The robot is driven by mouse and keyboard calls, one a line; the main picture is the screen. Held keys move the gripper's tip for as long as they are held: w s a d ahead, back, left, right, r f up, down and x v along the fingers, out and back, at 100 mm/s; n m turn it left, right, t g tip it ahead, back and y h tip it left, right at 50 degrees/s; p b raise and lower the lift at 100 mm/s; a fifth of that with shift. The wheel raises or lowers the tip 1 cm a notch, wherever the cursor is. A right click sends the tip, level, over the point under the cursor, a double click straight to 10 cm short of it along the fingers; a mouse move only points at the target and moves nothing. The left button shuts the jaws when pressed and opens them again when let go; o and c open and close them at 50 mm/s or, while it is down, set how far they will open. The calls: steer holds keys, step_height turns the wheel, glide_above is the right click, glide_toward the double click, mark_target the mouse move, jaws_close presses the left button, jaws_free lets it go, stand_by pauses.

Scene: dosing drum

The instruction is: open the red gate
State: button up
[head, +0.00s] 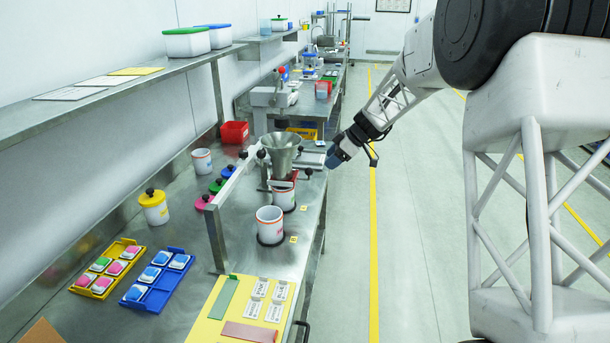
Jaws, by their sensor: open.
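The red gate (284,184) shows as a small red piece under the metal funnel (281,150), just above a white cup (284,200). It is small here, and I cannot tell how far it is open or shut. A small black knob (308,172) is at its right. My gripper (353,160) is open and empty, with its fingers spread. It hangs to the right of the funnel, beyond the bench's right edge and apart from the gate.
A second white cup (270,226) stands in front. Yellow (131,252) and blue (179,253) trays sit at left. A shelf (120,90) overhangs the back.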

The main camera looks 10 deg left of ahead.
mark_target(311, 169)
steer(key=w+a+f, duration=0.1)
steer(key=w, duration=0.1)
steer(key=w+a+f+n, duration=0.1)
steer(key=w+a+f, duration=0.1)
steer(key=w+a+f+n+y, duration=0.1)
steer(key=w+f, duration=0.1)
steer(key=shift+w+a+f, duration=0.1)
steer(key=shift+w+a, duration=0.05)
steer(key=shift+a, duration=0.15)
steer(key=shift+a+f, duration=0.1)
steer(key=shift+x, duration=3.75)
